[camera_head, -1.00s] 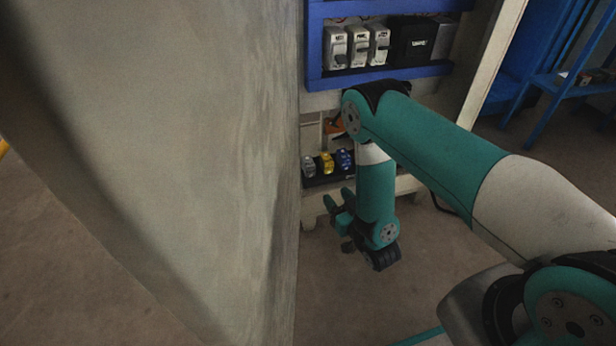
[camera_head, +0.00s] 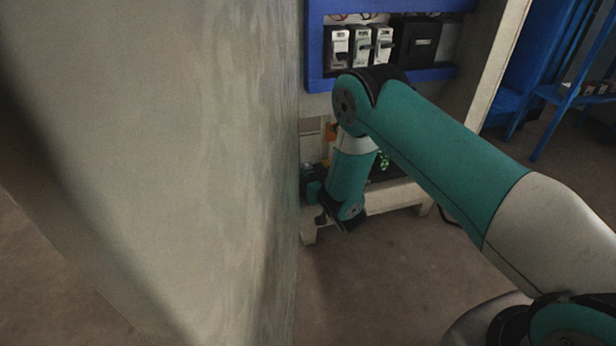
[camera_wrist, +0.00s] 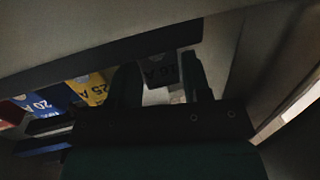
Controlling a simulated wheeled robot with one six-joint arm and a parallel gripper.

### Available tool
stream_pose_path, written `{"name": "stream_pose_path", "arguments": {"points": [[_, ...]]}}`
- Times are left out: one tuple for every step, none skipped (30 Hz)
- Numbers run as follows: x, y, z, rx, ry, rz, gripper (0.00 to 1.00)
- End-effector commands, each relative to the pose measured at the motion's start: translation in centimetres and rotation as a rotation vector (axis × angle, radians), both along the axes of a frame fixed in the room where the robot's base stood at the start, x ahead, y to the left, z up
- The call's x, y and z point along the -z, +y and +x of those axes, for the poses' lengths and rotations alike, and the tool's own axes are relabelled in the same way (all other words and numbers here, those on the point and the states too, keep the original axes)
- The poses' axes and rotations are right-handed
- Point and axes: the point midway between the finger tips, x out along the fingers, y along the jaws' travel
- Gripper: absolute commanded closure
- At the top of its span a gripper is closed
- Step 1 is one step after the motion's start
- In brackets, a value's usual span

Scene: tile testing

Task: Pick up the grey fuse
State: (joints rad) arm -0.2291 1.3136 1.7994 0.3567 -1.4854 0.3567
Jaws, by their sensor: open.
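The grey fuse (camera_wrist: 161,72), dark in the shade and with a partly readable label ending in "A", shows in the wrist view between the two fingers of my gripper (camera_wrist: 160,64). The jaws are open, one finger on each side of the fuse. I cannot tell whether either finger touches it. In the head view my gripper (camera_head: 312,184) is low by the wall edge, at the lower shelf. The grey fuse is hidden there behind my arm and gripper.
A yellow fuse (camera_wrist: 92,89), a blue fuse (camera_wrist: 48,103) and a red one (camera_wrist: 10,112) stand in a row to the left in the wrist view. In the head view, a large wall (camera_head: 180,150) stands close left. Breakers (camera_head: 360,46) sit on the blue-framed upper shelf (camera_head: 314,60).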

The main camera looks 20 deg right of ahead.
Motion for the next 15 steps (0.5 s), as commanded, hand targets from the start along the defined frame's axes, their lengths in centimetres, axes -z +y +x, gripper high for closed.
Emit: {"name": "stream_pose_path", "arguments": {"points": [[-0.19,0.15,0.32,-0.001,-0.001,-0.001,0.56],[-0.18,0.13,0.46,0.000,-0.001,-0.001,0.56],[-0.17,0.14,0.62,0.002,-0.001,0.001,0.56],[-0.18,0.12,0.71,0.003,-0.001,0.000,0.56],[-0.18,0.12,0.76,0.003,-0.002,0.000,0.56],[-0.17,0.12,0.79,0.003,-0.002,0.000,0.56],[-0.16,0.11,0.80,0.004,-0.002,0.001,0.56],[-0.15,0.11,0.79,0.004,-0.002,0.001,0.56],[-0.14,0.11,0.78,0.004,-0.002,0.001,0.56],[-0.13,0.11,0.78,0.003,-0.002,0.001,0.56],[-0.13,0.11,0.77,0.003,-0.002,0.001,0.56],[-0.13,0.11,0.77,0.003,-0.002,0.001,0.63],[-0.12,0.10,0.77,0.003,-0.002,0.001,0.70],[-0.12,0.10,0.76,0.003,-0.001,0.001,0.77],[-0.11,0.10,0.76,0.003,-0.001,0.001,0.86]]}}
